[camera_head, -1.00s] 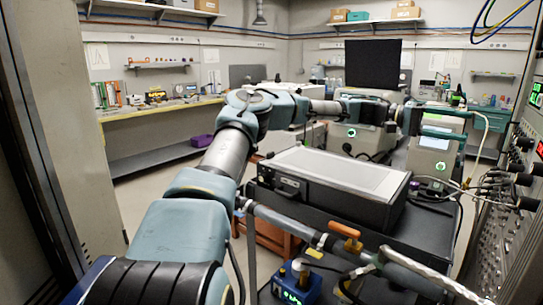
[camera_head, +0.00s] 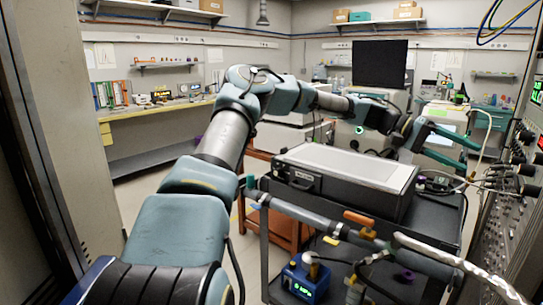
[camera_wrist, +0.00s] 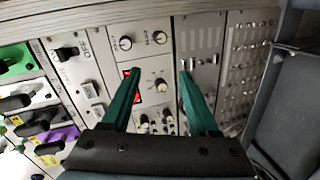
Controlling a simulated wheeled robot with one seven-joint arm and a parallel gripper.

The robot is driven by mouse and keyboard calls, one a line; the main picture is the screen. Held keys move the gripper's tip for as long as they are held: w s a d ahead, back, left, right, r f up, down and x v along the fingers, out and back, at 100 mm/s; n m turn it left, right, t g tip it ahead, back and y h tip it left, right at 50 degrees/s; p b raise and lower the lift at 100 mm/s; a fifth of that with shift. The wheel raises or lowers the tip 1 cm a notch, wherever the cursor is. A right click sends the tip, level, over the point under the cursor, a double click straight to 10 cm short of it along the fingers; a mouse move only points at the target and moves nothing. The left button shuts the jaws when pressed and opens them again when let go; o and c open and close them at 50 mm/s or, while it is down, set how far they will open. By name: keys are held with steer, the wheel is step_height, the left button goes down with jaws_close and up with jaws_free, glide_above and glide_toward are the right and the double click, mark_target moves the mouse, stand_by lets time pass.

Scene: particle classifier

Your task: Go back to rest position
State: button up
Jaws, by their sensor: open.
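My gripper (camera_head: 466,146) is at the end of my outstretched arm, over the right side of the cart, in the head view. Its two green fingers are apart with nothing between them. In the wrist view my gripper (camera_wrist: 162,85) faces a grey instrument panel (camera_wrist: 205,45) with black knobs, red displays and switches. The fingers overlap the panel in the picture; I cannot tell how far they are from it.
A black cart (camera_head: 450,225) carries a grey-topped case (camera_head: 345,164) below my arm. A pipe with an orange valve handle (camera_head: 358,218) crosses in front. A rack with cables (camera_head: 500,210) stands close on the right. A yellow-edged bench (camera_head: 150,115) is at the back left.

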steer(key=s+a+f+n+t+y, duration=0.1)
steer(key=a+f+n+t+y, duration=0.35)
steer(key=a+f, duration=1.15)
steer(key=s+a+n+t+y+b, duration=0.1)
steer(key=s+a+n+t+y, duration=0.1)
steer(key=a, duration=1.5)
steer(key=s+a+n+t+y, duration=0.2)
steer(key=s+a+t+y, duration=0.1)
steer(key=a, duration=1.4)
steer(key=shift+a+r+n+t+y+b, duration=0.25)
steer(key=shift+n+t+y+b, duration=0.1)
steer(key=shift+t+y, duration=0.55)
steer(key=shift+s+d, duration=0.1)
